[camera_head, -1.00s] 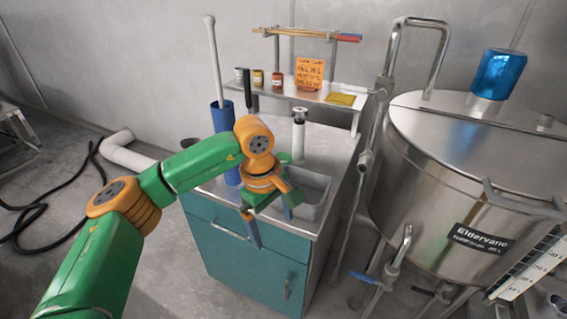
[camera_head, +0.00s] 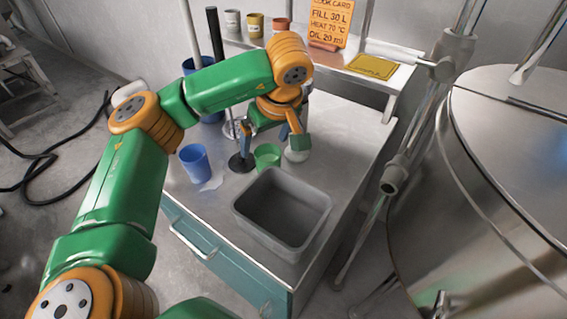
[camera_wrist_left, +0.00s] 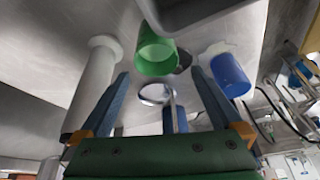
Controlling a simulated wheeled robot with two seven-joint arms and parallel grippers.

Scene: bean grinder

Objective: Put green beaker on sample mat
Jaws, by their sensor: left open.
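The green beaker (camera_head: 267,156) stands upright on the steel worktop, just behind the grey tub. It also shows in the left wrist view (camera_wrist_left: 156,54), beyond and between the finger lines. My left gripper (camera_head: 272,143) is open, with its fingers pointing down close to the beaker, one to each side in the head view. The wrist view (camera_wrist_left: 160,88) shows nothing clasped between the fingers. A yellow mat (camera_head: 372,67), apparently the sample mat, lies flat and bare on the raised shelf at the back right. My right gripper is not in view.
A blue beaker (camera_head: 195,161) stands left of the green one. The grey tub (camera_head: 283,212) is in front. Cups and an orange card (camera_head: 331,22) share the shelf. The worktop's right side is clear.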

